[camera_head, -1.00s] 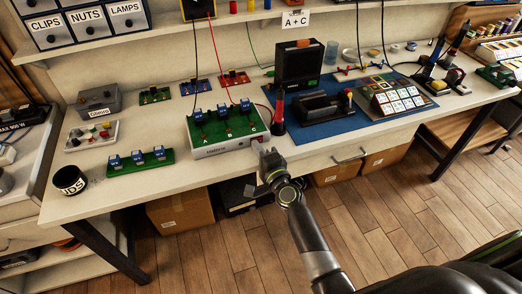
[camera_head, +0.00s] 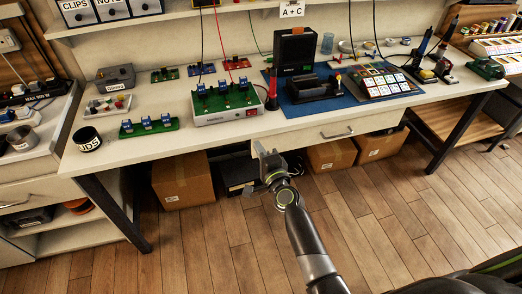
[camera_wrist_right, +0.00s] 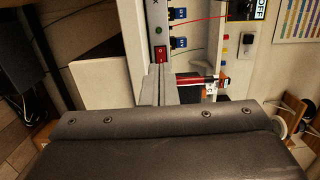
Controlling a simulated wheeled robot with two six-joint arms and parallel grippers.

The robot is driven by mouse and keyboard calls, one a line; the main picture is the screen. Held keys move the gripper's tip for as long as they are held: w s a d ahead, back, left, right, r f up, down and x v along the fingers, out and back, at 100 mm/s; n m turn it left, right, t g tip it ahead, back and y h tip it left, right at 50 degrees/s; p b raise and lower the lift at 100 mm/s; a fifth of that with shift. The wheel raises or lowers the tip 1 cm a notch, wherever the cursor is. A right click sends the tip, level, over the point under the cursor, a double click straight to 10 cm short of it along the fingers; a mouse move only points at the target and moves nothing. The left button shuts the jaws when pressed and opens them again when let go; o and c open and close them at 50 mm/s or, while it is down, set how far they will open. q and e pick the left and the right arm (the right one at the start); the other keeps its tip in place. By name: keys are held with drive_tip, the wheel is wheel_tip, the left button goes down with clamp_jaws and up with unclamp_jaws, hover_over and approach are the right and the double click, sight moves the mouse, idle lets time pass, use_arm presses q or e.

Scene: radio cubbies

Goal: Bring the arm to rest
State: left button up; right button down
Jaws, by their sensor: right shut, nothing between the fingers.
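My right arm reaches up from the bottom of the head view. Its gripper (camera_head: 264,152) is in front of the workbench's front edge, below the white box with green top (camera_head: 226,112). The gripper is shut and empty. In the right wrist view the two grey fingers (camera_wrist_right: 158,86) lie together, with nothing between them. A red switch (camera_wrist_right: 161,54) on the white box shows just beyond them. My left gripper is not in view.
The workbench (camera_head: 178,148) holds a blue mat (camera_head: 345,101) with a black device, a red-and-black tool (camera_head: 271,90) and a dark cup (camera_head: 88,139). Cardboard boxes (camera_head: 182,181) stand underneath. Wooden floor in front of the bench is clear.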

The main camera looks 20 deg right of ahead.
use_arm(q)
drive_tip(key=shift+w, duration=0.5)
use_arm(e)
drive_tip(key=shift+w, duration=0.1)
